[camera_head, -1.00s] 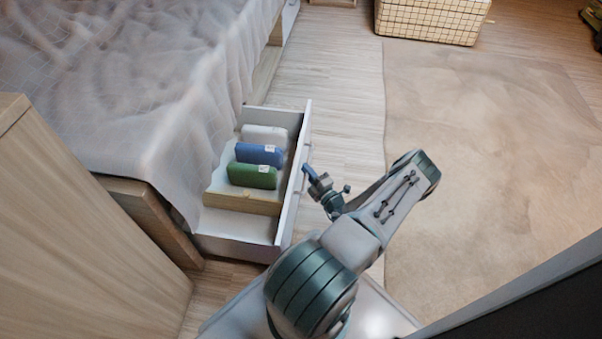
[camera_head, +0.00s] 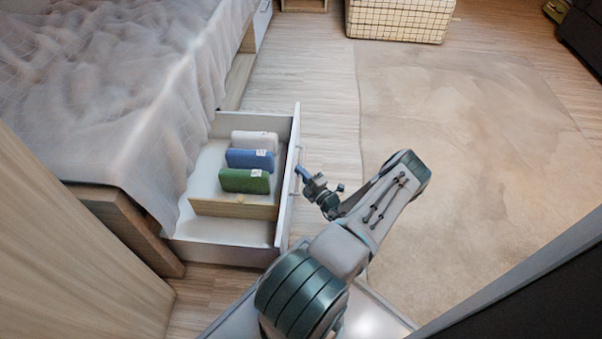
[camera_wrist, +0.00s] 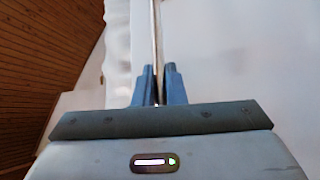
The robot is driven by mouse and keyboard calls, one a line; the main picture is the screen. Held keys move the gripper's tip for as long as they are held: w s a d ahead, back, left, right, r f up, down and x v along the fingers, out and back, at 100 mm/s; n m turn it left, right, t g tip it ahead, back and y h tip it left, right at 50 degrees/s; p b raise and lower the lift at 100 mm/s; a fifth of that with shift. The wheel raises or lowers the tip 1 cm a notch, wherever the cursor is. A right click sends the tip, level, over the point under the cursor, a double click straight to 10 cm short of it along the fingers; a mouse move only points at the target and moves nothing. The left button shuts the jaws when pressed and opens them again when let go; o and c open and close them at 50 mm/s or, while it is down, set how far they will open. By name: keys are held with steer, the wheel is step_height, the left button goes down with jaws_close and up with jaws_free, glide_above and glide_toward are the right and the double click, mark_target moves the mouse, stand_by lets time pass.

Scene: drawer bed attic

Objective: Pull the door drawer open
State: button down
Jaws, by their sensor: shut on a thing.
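The white drawer (camera_head: 287,190) under the bed stands pulled out over the floor. A wooden divider (camera_head: 233,208) and a white, a blue and a green packet (camera_head: 245,181) are inside it. My gripper (camera_head: 301,172) is at the outer face of the drawer front and is shut on its handle (camera_head: 297,179). In the wrist view, the blue fingers (camera_wrist: 158,85) close around the thin handle bar (camera_wrist: 157,40). The handle's far end is hard to make out.
The bed (camera_head: 110,90) with a draped cover is at the left. A wooden panel (camera_head: 70,250) stands at the front left. A beige rug (camera_head: 460,150) covers clear floor to the right. A checked basket (camera_head: 400,18) stands at the back.

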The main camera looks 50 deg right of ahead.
steer(key=c, duration=1.5)
jaws_free()
steer(key=s+p, duration=0.1)
steer(key=s, duration=0.3)
steer(key=s+a+f+p, duration=0.1)
steer(key=s, duration=0.4)
steer(key=s+f+p, duration=0.1)
steer(key=s, duration=0.3)
steer(key=shift+s+a+p, duration=0.3)
steer(key=shift+a, duration=0.05)
